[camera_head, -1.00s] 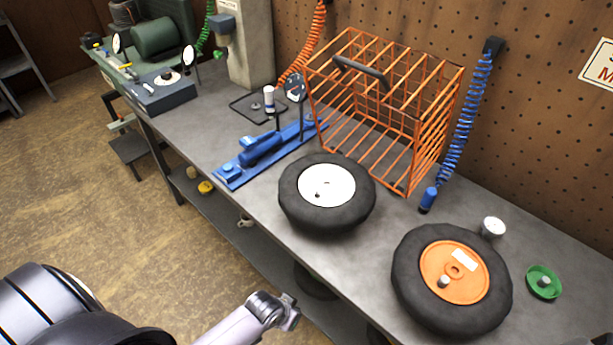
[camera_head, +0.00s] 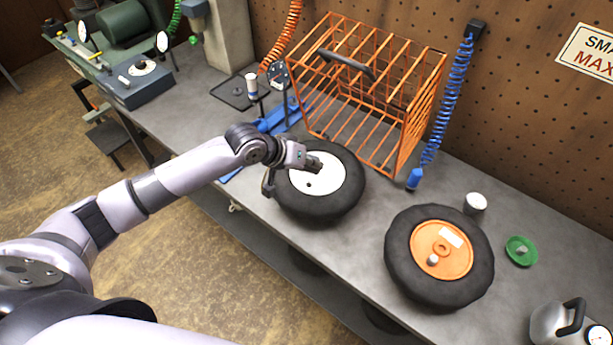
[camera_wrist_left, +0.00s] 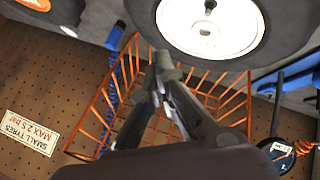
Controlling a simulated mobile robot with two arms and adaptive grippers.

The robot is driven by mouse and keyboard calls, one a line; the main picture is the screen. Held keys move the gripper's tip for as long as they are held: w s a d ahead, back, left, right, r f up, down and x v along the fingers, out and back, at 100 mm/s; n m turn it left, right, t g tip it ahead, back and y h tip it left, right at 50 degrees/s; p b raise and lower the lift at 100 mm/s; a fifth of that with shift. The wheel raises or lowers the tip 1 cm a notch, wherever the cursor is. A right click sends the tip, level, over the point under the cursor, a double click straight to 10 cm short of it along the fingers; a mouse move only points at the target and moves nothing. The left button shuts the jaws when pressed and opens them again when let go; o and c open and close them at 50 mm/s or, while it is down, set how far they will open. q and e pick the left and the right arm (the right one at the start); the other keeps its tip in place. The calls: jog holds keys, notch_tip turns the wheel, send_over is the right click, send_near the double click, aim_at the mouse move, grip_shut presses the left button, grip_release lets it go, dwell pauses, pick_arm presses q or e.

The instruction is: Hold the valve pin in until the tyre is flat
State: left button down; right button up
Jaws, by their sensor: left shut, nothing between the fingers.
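A black tyre (camera_head: 322,207) with a white hub (camera_head: 325,172) lies flat on the bench, with a small dark spot on the hub. In the left wrist view this white hub (camera_wrist_left: 225,35) shows a small dark stub at the top edge. A second black tyre (camera_head: 402,262) with an orange hub (camera_head: 455,262) lies to the right; a short grey stub stands on it. Contact with the hub cannot be told. My right gripper is out of view.
An orange wire cage (camera_head: 385,125) stands behind the white-hubbed tyre. A blue coiled hose (camera_head: 447,100) hangs beside it. A blue tool (camera_head: 275,120) lies partly behind my arm.

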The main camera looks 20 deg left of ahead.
pick_arm(q)
jog(key=shift+n, duration=0.6)
jog(key=w+a+r, duration=0.2)
jog(key=r, duration=0.1)
jog(key=shift+w+a, duration=0.25)
jog(key=shift+a, duration=0.1)
jog(key=shift+f, duration=0.1)
jog(key=b, duration=0.8)
send_over(307, 183)
notch_tip(307, 183, down, 7)
jog(key=shift+s+r, duration=0.1)
jog(key=shift+r, duration=0.05)
jog(key=shift+f, duration=1)
jog(key=shift+f, duration=0.1)
